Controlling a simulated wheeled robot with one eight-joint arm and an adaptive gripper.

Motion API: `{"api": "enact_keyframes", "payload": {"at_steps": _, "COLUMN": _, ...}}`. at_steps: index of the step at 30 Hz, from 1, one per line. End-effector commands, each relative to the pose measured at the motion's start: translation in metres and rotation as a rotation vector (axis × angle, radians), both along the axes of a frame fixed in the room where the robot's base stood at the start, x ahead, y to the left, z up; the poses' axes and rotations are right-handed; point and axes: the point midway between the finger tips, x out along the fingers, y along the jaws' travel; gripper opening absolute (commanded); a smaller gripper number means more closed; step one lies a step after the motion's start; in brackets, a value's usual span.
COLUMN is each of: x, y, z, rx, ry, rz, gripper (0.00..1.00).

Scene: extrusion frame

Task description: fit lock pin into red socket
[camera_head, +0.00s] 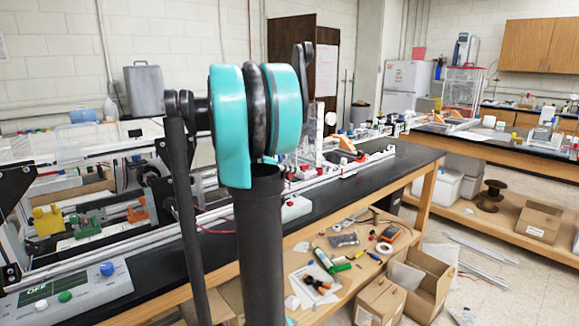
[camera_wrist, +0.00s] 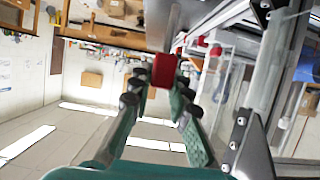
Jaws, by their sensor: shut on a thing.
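My gripper (camera_wrist: 157,85) shows in the wrist view, with its green and black fingers closed around a red block-like piece (camera_wrist: 163,70). I take this piece to be the lock pin or its head; its far end is hidden. A grey, blurred bar shows right behind it, and I cannot tell whether the two touch. A small red part (camera_wrist: 215,51) sits by the aluminium frame to the right, apart from the held piece. It may be the red socket, but its opening cannot be made out. In the head view my arm hides the gripper.
An aluminium extrusion post (camera_wrist: 262,80) with a bolted bracket runs close on the right in the wrist view. In the head view a black-topped bench (camera_head: 395,165) carries rails and fixtures. A grey control box (camera_head: 75,292) stands at front left. Cardboard boxes (camera_head: 380,300) lie below.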

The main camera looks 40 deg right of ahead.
Motion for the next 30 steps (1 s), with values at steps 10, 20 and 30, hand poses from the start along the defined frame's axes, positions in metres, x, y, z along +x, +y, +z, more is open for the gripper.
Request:
{"api": "enact_keyframes", "payload": {"at_steps": 10, "x": 0.0, "y": 0.0, "z": -0.029, "rx": 0.0, "ry": 0.0, "rz": 0.0, "gripper": 0.0}}
{"api": "enact_keyframes", "payload": {"at_steps": 20, "x": 0.0, "y": 0.0, "z": -0.039, "rx": 0.0, "ry": 0.0, "rz": 0.0, "gripper": 0.0}}
{"api": "enact_keyframes", "payload": {"at_steps": 30, "x": 0.0, "y": 0.0, "z": -0.039, "rx": 0.0, "ry": 0.0, "rz": 0.0, "gripper": 0.0}}
